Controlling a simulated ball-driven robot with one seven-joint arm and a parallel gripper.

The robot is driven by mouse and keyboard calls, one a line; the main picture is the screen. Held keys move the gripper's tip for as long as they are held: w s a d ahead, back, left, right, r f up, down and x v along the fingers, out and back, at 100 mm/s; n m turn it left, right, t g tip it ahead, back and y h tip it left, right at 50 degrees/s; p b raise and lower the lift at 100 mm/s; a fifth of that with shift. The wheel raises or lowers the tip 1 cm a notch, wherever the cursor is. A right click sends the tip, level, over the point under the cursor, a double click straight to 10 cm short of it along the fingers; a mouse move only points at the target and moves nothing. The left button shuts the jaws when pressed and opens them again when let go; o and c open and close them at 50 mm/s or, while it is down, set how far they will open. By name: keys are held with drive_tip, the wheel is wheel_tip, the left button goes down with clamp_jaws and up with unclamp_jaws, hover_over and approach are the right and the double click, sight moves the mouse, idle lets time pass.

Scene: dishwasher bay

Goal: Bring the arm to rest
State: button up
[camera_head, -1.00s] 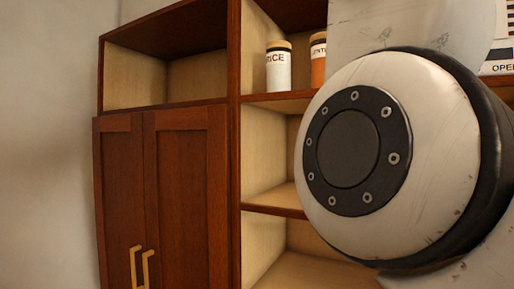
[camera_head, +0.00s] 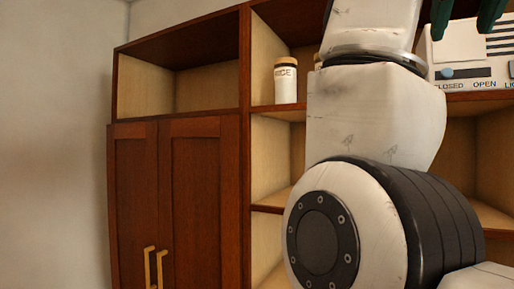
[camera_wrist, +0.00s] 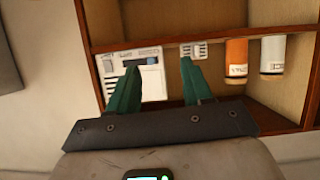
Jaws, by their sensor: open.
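My gripper (camera_head: 464,24) shows at the top right edge of the head view, where its dark green fingers are partly cut off by the frame. In the wrist view my gripper (camera_wrist: 160,65) has its two green fingers spread apart, with nothing between them. It points toward the shelf unit and is empty. My white arm rises through the right half of the head view and hides part of the shelves.
A shelf unit (camera_head: 246,150) with closed doors (camera_head: 190,205) stands ahead. A white jar (camera_head: 285,80) sits on its shelf; an orange jar (camera_wrist: 236,58) shows in the wrist view. A white panel (camera_head: 470,58) marked CLOSED and OPEN is behind my arm, below the gripper.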

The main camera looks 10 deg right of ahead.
drive_tip(key=w+f+n, duration=0.1)
drive_tip(key=w+f, duration=0.3)
drive_tip(key=f, duration=0.3)
drive_tip(key=w+a+f+n+g, duration=0.1)
drive_tip(key=w+f, duration=0.3)
drive_tip(key=f, duration=0.4)
drive_tip(key=w+f, duration=0.4)
drive_tip(key=f, duration=0.3)
wheel_tip(320, 180, down, 28)
drive_tip(key=n+g+y, duration=0.2)
drive_tip(key=g, duration=0.1)
drive_tip(key=s+f+n+g+y, duration=0.1)
drive_tip(key=s+f, duration=0.6)
drive_tip(key=f, duration=0.5)
drive_tip(key=s+f+n+g+y, duration=0.1)
drive_tip(key=s+f+g, duration=0.1)
drive_tip(key=s+f, duration=0.8)
drive_tip(key=s+a+f+g+y, duration=0.1)
drive_tip(key=s+f, duration=0.5)
drive_tip(key=s, duration=0.3)
drive_tip(key=s+a+f+g+y, duration=0.1)
drive_tip(key=s+f+g+y, duration=0.1)
drive_tip(key=s+f, duration=0.5)
drive_tip(key=s, duration=0.3)
drive_tip(key=shift+s+a, duration=0.15)
drive_tip(key=shift+a, duration=0.25)
drive_tip(key=shift+f, duration=0.1)
